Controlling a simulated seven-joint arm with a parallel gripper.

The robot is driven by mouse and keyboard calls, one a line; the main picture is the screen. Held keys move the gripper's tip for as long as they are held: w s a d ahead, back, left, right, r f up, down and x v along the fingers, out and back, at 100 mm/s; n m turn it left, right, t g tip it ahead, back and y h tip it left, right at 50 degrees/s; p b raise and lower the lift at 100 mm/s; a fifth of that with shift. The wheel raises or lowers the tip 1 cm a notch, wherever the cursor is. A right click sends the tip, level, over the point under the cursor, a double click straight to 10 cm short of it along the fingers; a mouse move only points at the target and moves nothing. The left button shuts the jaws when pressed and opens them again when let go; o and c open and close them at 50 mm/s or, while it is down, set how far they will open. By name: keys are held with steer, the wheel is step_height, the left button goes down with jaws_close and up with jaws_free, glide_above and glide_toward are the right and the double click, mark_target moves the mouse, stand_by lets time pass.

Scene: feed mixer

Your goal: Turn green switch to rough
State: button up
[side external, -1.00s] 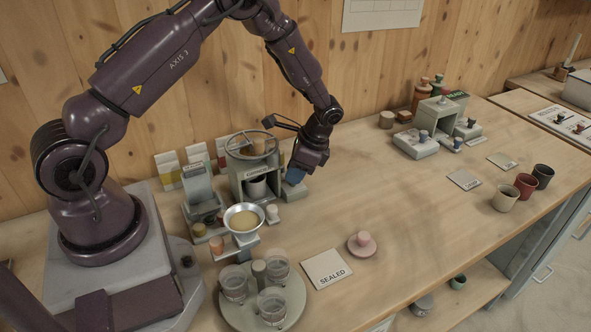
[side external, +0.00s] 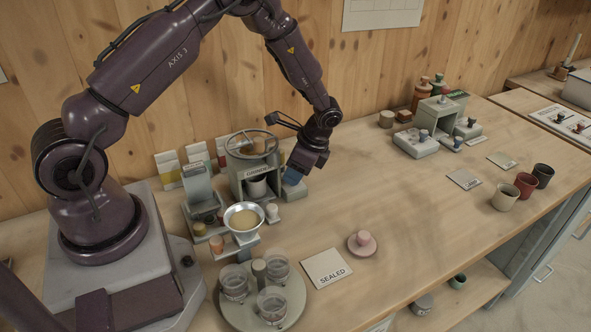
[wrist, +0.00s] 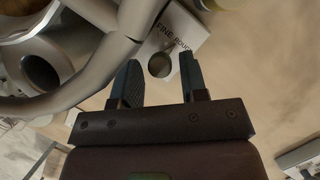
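In the wrist view a pale switch box (wrist: 187,38) carries the words FINE and ROUGH. Its round knob (wrist: 160,66) looks greyish, and I cannot make out a green colour or which way it points. My gripper (wrist: 159,60) is open, with one dark finger on each side of the knob; I cannot tell whether they touch it. In the side external view my gripper (side external: 292,176) points down over the switch box (side external: 297,193), at the right of the grinder (side external: 257,172). It hides the knob there.
The grinder's round hand wheel (side external: 252,144) is close to the left of my gripper, and its curved rim crosses the wrist view (wrist: 95,75). A metal bowl (side external: 243,218) stands in front. A tray of glass jars (side external: 250,318) is nearer. The table's middle is mostly clear.

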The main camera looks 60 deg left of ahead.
steer(key=shift+o, duration=0.5)
steer(key=v, duration=1.3)
steer(key=shift+s+a, duration=0.1)
steer(key=s+a+f+n+h, duration=0.1)
steer(key=f+n, duration=0.1)
steer(key=f, duration=0.2)
steer(key=s+a+f+n, duration=0.1)
steer(key=f+n, duration=0.1)
steer(key=f, duration=0.2)
steer(key=s+a+f+n+g+h, duration=0.1)
steer(key=f+n, duration=0.2)
steer(key=f, duration=0.1)
steer(key=shift+s+a+h, duration=0.25)
steer(key=shift+a+h, duration=0.05)
steer(key=shift+a, duration=0.05)
